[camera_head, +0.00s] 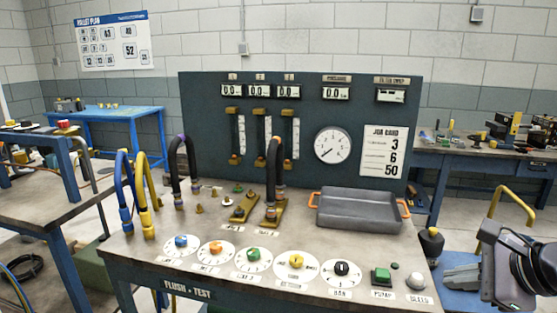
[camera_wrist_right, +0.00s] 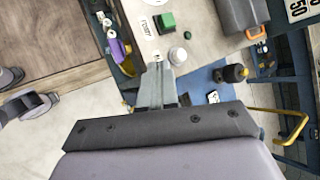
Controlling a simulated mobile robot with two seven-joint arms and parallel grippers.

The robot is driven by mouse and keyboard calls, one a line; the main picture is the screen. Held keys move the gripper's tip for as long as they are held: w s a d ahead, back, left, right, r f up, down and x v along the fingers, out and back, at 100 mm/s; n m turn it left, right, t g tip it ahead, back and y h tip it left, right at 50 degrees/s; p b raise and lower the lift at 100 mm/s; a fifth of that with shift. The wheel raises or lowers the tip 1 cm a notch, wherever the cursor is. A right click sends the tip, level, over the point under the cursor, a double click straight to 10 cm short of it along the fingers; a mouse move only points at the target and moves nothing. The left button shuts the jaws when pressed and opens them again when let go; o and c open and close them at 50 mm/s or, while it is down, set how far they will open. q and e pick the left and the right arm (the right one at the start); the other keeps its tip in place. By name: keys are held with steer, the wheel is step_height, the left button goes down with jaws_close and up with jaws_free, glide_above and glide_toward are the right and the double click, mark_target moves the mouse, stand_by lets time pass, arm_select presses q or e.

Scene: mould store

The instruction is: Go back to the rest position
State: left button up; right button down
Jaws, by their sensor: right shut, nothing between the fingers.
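My right gripper (camera_head: 450,280) is at the lower right of the head view, just off the right front corner of the bench. Its fingers are shut and hold nothing. In the right wrist view the closed fingers (camera_wrist_right: 158,78) point up the picture, towards the bench corner with the green button (camera_wrist_right: 165,21) and the white bleed knob (camera_wrist_right: 177,56). I cannot tell the exact gap between the fingers and the bench edge. My left gripper does not show in the head view.
The test bench (camera_head: 130,255) carries dials, hoses and a grey tray (camera_head: 357,210) with orange handles. A black bottle-like thing with a yellow top (camera_head: 431,243) stands beside its right end, near my gripper. A yellow rail (camera_head: 512,200) rises behind my right arm.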

steer(key=s+a+f+m+t+y+p, duration=0.1)
steer(key=s+a+m+y, duration=0.1)
steer(key=a+m+y, duration=0.5)
steer(key=s+a+f+m+t+y+p, duration=0.1)
steer(key=s+a+m+y, duration=0.25)
steer(key=a+m, duration=0.45)
steer(key=d+f+m+t+h+p, duration=0.1)
steer(key=d+f+m+t+h, duration=0.25)
steer(key=m, duration=0.65)
steer(key=d+f+m+t+h+p, duration=0.1)
steer(key=f+m+t+h, duration=0.35)
steer(key=m, duration=0.65)
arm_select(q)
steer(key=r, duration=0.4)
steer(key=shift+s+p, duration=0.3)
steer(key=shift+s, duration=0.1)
arm_select(e)
steer(key=s+f+m+g+h, duration=0.2)
steer(key=s+f+m+g, duration=0.2)
steer(key=s+f+m, duration=0.2)
steer(key=s+d+f+m+g+h, duration=0.1)
steer(key=s+f+m+g+h, duration=0.1)
steer(key=s+f+m, duration=0.4)
step_height(320, 180, down, 5)
steer(key=shift+s+r+g+h, duration=0.1)
steer(key=shift+s+g+h, duration=0.25)
steer(key=shift+g, duration=0.55)
